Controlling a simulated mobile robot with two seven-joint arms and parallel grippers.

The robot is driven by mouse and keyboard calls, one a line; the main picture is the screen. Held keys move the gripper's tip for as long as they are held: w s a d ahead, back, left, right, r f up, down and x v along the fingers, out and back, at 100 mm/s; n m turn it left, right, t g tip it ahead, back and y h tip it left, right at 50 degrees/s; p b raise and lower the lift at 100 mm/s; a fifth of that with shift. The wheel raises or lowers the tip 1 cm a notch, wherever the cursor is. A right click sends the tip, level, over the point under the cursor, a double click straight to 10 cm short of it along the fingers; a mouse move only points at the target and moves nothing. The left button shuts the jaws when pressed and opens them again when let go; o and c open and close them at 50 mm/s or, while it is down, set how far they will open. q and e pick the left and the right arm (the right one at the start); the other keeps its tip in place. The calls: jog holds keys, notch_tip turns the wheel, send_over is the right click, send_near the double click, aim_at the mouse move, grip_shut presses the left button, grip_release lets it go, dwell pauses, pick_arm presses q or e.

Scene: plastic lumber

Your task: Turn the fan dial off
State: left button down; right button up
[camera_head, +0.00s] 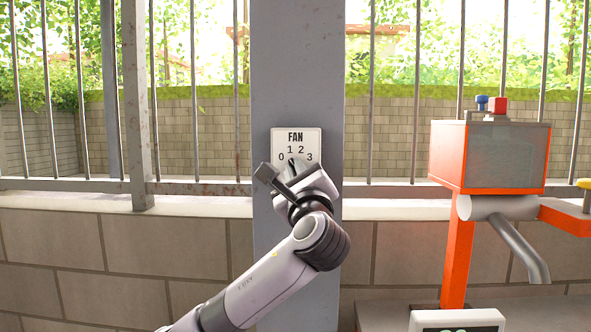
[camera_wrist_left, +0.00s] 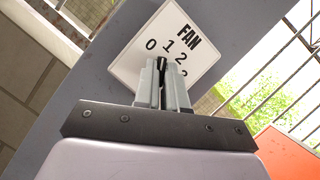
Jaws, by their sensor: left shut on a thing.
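The white fan plate (camera_head: 296,141) is on a grey post and reads FAN, with the numbers 0 to 3. It also shows tilted in the left wrist view (camera_wrist_left: 140,68). The black dial (camera_wrist_left: 162,65) is between the fingertips of my left gripper (camera_wrist_left: 161,82), which is shut on it. In the head view my left gripper (camera_head: 292,172) covers the plate's lower part, and only a dark tip of the dial shows below the 1. The dial's exact setting is hard to tell. My right gripper is not in view.
The grey post (camera_head: 297,70) stands before a low block wall (camera_head: 130,245) and metal fence bars. To the right is an orange machine (camera_head: 490,155) with a grey spout (camera_head: 520,250) and a white display (camera_head: 457,321) below. Open space lies left of the post.

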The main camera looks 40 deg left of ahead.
pick_arm(q)
jog(key=shift+d+r+n+g+p, duration=0.1)
jog(key=shift+n+g+p, duration=0.25)
jog(key=shift+n+g, duration=0.8)
jog(key=shift+r+n+g+p, duration=0.1)
jog(key=shift+n+g+p, duration=0.25)
jog(key=shift+n, duration=1.9)
jog(key=c, duration=1.2)
grip_release()
jog(key=shift+f, duration=0.1)
jog(key=v, duration=0.7)
jog(key=shift+b, duration=0.45)
